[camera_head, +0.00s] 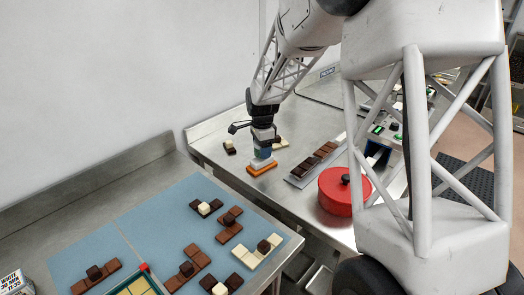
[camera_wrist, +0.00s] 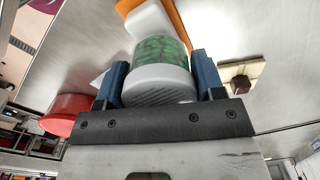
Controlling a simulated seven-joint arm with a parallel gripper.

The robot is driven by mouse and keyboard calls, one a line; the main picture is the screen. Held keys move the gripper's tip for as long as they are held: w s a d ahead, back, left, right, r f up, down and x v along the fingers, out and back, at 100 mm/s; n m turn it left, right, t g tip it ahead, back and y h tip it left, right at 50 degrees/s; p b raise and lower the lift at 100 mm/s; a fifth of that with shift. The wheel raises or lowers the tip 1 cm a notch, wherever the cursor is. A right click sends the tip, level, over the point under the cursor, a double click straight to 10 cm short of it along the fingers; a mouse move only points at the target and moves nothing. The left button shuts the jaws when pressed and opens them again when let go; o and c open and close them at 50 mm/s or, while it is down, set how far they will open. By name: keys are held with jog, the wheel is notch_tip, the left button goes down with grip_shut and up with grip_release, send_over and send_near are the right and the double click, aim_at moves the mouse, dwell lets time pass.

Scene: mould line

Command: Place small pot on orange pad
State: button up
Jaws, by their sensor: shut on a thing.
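The small pot (camera_wrist: 162,55), a rounded cylinder with a green patterned band and a pale grey end, sits between the blue fingers of my gripper (camera_wrist: 163,78). My gripper (camera_head: 263,152) is shut on it and points down at the orange pad (camera_head: 261,170). The orange pad also shows past the pot in the wrist view (camera_wrist: 182,18). A white piece (camera_wrist: 148,22) shows between pot and pad; I cannot tell whether it touches either. In the head view the fingers mostly hide the pot. I cannot tell whether it touches the pad.
A red lidded pot (camera_head: 338,194) stands right of the pad on the steel table. A tray of chocolate bars (camera_head: 314,162) lies between them. A blue mat (camera_head: 160,215) with several chocolate pieces covers the front-left table.

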jog(key=shift+f, duration=0.55)
jog(key=shift+f, duration=0.15)
jog(key=o, duration=1)
notch_tip(320, 180, up, 12)
jog(key=shift+r, duration=0.15)
dwell(0.7)
